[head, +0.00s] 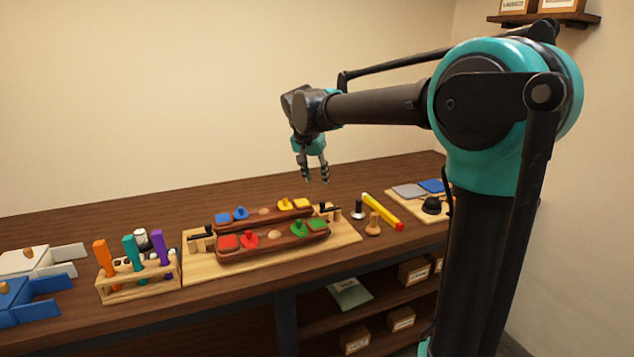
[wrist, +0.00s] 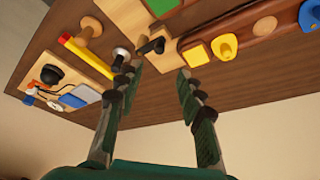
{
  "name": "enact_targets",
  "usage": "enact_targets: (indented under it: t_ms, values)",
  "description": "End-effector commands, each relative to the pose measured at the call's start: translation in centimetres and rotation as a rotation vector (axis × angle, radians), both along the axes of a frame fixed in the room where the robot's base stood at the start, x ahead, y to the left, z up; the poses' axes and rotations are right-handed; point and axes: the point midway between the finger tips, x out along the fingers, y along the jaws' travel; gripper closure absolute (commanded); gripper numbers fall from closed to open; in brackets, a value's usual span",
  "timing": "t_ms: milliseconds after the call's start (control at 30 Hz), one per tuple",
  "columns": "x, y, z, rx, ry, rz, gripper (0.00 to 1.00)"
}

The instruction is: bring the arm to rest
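My gripper (head: 314,170) hangs from my raised arm, fingers pointing down, above the back of the workbench. In the wrist view my gripper (wrist: 158,80) has its two fingers spread apart with only bare bench top between them, so it is open and empty. It touches nothing. Below it and to the left lies the wooden board (head: 205,272) with two dark red-brown saddle pieces (head: 275,250) that carry coloured blocks and knobs.
On the workbench (head: 50,232) stand a rack (head: 140,288) with coloured-handled tools, blue and white clamps (head: 30,300) at far left, a yellow-red stick (head: 382,212), a wooden peg (head: 373,226) and a board with pads (head: 425,203). A wall shelf (head: 560,17) is at upper right.

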Motion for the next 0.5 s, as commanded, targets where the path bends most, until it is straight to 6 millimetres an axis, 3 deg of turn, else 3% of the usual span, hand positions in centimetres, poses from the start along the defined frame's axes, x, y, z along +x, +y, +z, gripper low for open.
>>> enact_targets:
  t_ms: [333, 433, 500]
  values:
    - [-0.3, -0.8, -0.5, 0.001, 0.003, 0.006, 0.62]
    - [-1.6, -3.3, -2.2, 0.002, 0.014, 0.030, 0.62]
    - [-3.4, -6.0, -4.4, 0.004, 0.027, 0.061, 0.62]
